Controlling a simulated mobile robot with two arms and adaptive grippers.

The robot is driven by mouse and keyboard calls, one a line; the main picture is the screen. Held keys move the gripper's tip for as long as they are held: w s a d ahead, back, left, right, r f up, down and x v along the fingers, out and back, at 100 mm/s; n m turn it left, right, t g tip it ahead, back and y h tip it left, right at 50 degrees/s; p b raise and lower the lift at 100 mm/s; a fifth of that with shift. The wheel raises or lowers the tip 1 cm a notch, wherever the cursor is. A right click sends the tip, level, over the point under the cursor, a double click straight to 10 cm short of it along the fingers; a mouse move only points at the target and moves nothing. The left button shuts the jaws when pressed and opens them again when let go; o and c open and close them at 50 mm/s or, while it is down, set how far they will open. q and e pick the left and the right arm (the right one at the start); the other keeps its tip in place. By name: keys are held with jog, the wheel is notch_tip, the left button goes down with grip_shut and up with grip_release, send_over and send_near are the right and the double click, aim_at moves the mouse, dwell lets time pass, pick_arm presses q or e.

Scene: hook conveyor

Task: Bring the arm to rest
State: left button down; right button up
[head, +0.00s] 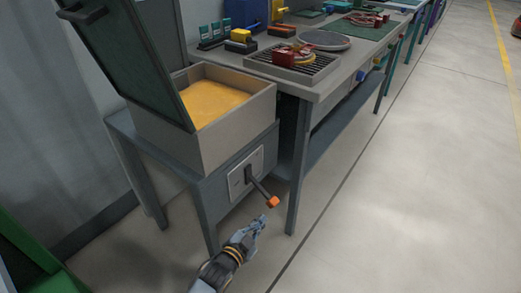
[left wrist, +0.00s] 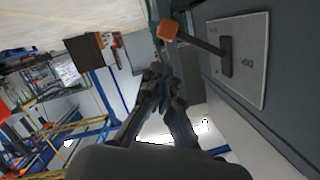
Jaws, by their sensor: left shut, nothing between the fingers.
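My left gripper (head: 257,226) is shut and empty in the lower middle of the head view. It is close below the orange-tipped lever (head: 273,201) on the front of the box stand, apart from it as far as I can see. In the left wrist view the closed fingers (left wrist: 165,82) show in the middle, with the orange knob (left wrist: 167,30) just above them. The lever's switch plate (left wrist: 243,62) is at the right there. My right gripper is not in view.
A grey box (head: 235,132) with orange contents stands with its dark lid (head: 118,55) raised. A long workbench (head: 330,80) with a grill, a round plate and tools runs to the back right. Its legs are near my gripper. The floor (head: 420,190) at the right is clear.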

pick_arm(q)
jog(key=shift+f, duration=0.1)
jog(key=s+a+f+n+g+y, duration=0.2)
jog(key=s+a+f+n+g, duration=0.1)
jog(key=s+a+f, duration=0.4)
jog(key=s+a+f+n+g+y, duration=0.25)
jog(key=s+f, duration=0.35)
jog(key=f, duration=0.4)
jog(key=s+a+f+n+g+y, duration=0.1)
jog(key=s+a+f+n+g, duration=0.3)
jog(key=s, duration=0.6)
jog(key=s+a+f+g+y, duration=0.2)
jog(key=s+a+f, duration=0.4)
jog(key=s, duration=0.5)
jog(key=s+a+r+p, duration=0.1)
jog(key=s+p, duration=0.6)
jog(key=s+a+r+g+p, duration=0.1)
jog(key=s+a+p, duration=0.1)
jog(key=s+p, duration=0.5)
jog(key=shift+s+r+p, duration=0.25)
jog(key=shift+s+p, duration=0.1)
jog(key=shift+p, duration=0.15)
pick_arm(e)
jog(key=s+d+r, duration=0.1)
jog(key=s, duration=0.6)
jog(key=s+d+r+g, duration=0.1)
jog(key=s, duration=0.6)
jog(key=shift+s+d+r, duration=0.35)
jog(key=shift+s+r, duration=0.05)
